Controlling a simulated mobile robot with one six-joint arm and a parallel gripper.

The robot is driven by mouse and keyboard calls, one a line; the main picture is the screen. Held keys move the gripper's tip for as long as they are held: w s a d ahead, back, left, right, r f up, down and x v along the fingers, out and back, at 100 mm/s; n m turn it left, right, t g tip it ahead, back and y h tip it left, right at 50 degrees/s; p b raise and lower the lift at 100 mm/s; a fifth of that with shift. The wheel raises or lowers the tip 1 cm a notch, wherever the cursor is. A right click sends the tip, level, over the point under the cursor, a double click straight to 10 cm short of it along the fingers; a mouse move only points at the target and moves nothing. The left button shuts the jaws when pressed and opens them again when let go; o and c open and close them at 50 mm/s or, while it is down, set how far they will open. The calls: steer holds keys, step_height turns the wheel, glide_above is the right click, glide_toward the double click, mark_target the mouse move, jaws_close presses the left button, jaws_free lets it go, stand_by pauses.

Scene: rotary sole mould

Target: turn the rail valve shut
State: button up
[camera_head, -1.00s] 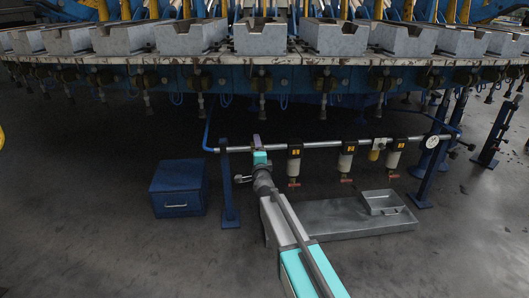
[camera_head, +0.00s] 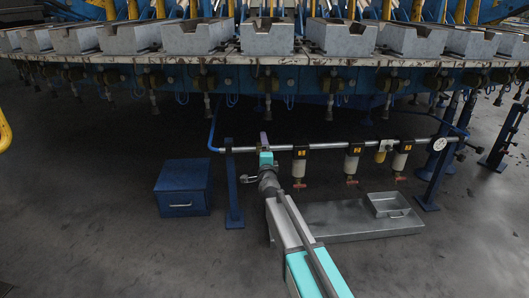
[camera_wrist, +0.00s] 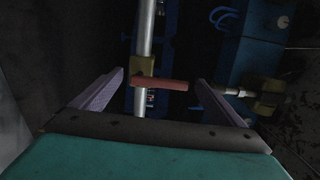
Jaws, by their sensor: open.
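The rail valve shows in the wrist view as a brass-coloured body (camera_wrist: 143,67) on a pale pipe, with a red lever (camera_wrist: 160,84). The lever lies across the pipe and points right. My gripper (camera_wrist: 160,76) is open, with one purple finger on each side of the lever and a visible gap to both. I cannot tell how far the lever is from the fingertips in depth. In the head view my gripper (camera_head: 265,142) is at the left part of the grey rail (camera_head: 335,146), and it hides the valve.
A blue post (camera_head: 233,190) and a blue drawer box (camera_head: 182,190) stand to the left. A grey tray (camera_head: 350,225) lies below. The mould carousel (camera_head: 270,75) overhangs behind.

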steer(key=shift+s, duration=0.1)
steer(key=s+d+p, duration=0.2)
steer(key=s, duration=1.1)
steer(key=shift+s+d+p, duration=0.2)
steer(key=shift+d+p, duration=0.1)
steer(key=shift+p, duration=0.1)
stand_by(0.4)
